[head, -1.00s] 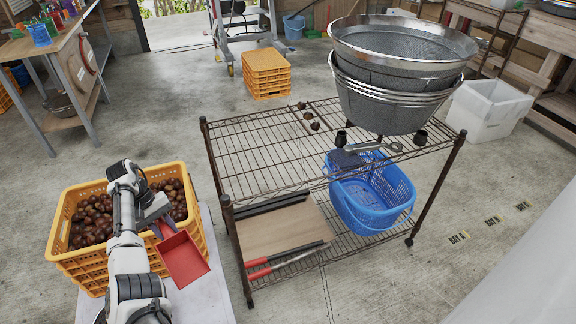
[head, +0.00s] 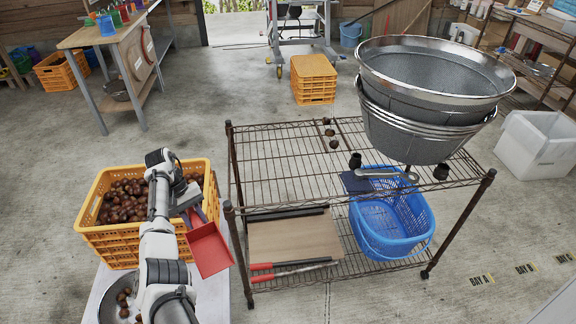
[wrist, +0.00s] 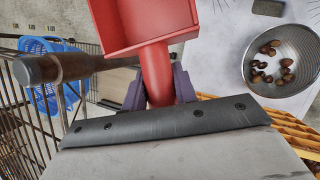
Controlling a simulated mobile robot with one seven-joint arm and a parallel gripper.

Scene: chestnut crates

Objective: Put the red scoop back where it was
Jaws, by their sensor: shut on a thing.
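The red scoop (head: 209,250) is held in my gripper (head: 187,202), its pan hanging out beyond the right side of a yellow crate. In the wrist view the scoop (wrist: 140,25) points away from me, and my gripper (wrist: 160,88) is shut on its red handle. The yellow crate (head: 112,238) is full of chestnuts and stands on a pale surface (head: 215,300). The scoop's pan looks empty in the wrist view.

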